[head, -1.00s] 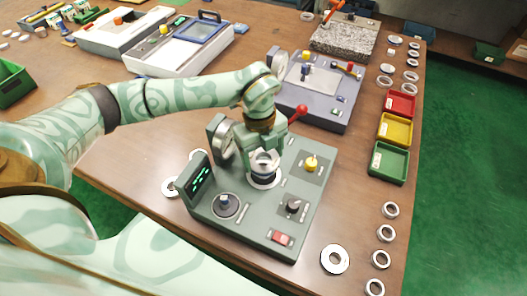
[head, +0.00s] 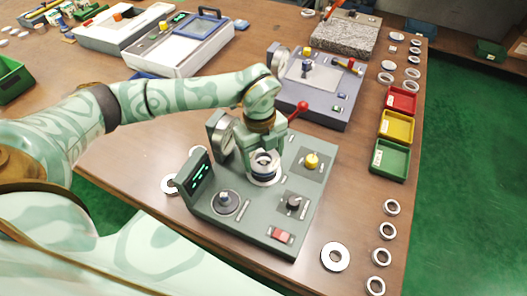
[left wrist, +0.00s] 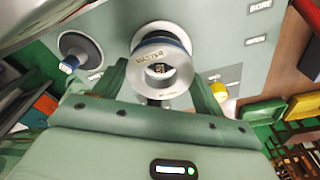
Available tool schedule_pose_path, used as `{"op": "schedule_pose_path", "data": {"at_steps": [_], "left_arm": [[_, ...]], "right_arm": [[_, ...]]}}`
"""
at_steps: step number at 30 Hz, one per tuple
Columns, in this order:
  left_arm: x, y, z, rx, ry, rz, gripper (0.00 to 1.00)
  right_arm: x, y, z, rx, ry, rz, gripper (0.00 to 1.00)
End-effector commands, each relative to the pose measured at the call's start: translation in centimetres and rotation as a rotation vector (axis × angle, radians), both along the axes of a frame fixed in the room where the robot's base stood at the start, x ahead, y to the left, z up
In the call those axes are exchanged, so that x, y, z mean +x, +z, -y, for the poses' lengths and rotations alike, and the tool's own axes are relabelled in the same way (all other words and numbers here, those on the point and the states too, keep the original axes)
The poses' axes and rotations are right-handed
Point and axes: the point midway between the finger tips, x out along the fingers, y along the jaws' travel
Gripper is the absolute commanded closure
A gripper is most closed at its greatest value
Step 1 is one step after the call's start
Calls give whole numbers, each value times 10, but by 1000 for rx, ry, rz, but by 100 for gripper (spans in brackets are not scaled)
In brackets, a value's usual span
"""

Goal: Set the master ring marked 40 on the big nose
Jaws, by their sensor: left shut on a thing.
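My left gripper (head: 263,158) is shut on the master ring (left wrist: 152,58), a bright metal ring with MASTER lettering on its face. In the left wrist view the ring sits between the two green fingers. The big nose (left wrist: 172,31), with a blue band and a pale round base, is directly behind the ring. In the head view its base (head: 266,181) shows under the gripper on the green gauge. I cannot tell whether the ring is around the nose or just above it. The 40 mark cannot be read. My right gripper is out of view.
The gauge (head: 270,222) also bears a small nose (head: 225,201), a yellow knob (head: 311,160), a black knob and a dial. A flat ring (head: 335,257) lies right of it. Red, yellow and green (head: 389,160) bins and several rings line the right table edge.

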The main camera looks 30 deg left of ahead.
Motion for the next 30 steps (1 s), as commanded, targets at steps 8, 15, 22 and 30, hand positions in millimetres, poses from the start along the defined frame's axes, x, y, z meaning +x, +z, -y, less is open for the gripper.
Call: {"op": "schedule_pose_path", "data": {"at_steps": [8, 15, 22, 30], "left_arm": [[1, -8, 0, -1, -1, 2, 73], [1, -14, 0, -1, 0, 2, 73], [1, -18, 0, 0, 0, 2, 73], [0, -12, 0, -1, 0, 2, 73]], "right_arm": [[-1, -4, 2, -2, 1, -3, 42], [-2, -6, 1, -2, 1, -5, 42], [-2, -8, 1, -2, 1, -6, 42], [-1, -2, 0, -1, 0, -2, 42]]}}
